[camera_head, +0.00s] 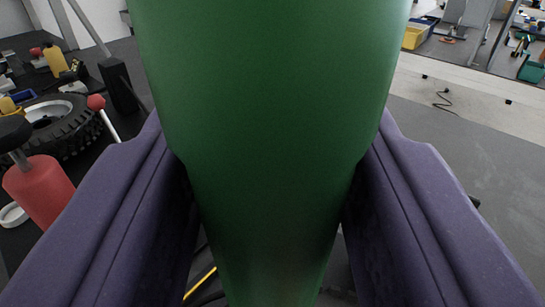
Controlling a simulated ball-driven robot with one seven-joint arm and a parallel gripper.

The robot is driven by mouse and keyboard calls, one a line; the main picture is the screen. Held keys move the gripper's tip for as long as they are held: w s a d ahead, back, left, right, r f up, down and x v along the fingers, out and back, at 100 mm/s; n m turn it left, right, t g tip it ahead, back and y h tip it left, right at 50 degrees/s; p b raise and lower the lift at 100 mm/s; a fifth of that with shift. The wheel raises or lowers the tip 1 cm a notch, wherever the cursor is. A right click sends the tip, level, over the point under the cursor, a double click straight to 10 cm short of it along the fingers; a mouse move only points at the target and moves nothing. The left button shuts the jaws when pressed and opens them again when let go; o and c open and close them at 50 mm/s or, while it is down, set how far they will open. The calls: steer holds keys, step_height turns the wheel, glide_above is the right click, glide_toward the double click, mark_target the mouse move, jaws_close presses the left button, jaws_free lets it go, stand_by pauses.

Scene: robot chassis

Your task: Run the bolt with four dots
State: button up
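A large smooth green tool-like body (270,110) fills the middle of the view, wide at the top and narrowing downward. The two purple fingers of my gripper (272,155) lie against its left and right sides, with no gap seen where they meet it. My gripper looks shut on this green body. The ends of the green body are cut off by the picture's top and bottom edges. No bolt and no dots show; the green body and the fingers hide what lies behind them.
At the left, a dark bench holds a black tyre (68,125), a red cylinder (38,190), a yellow cylinder (55,60) and a white ring (13,214). Grey floor (480,150) lies open at the right. A yellow bin (418,34) stands far back.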

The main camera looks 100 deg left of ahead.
steer(key=shift+f, duration=0.3)
stand_by(1.0)
step_height(320, 180, up, 6)
steer(key=p, duration=0.5)
steer(key=shift+f, duration=0.15)
steer(key=shift+w, duration=0.1)
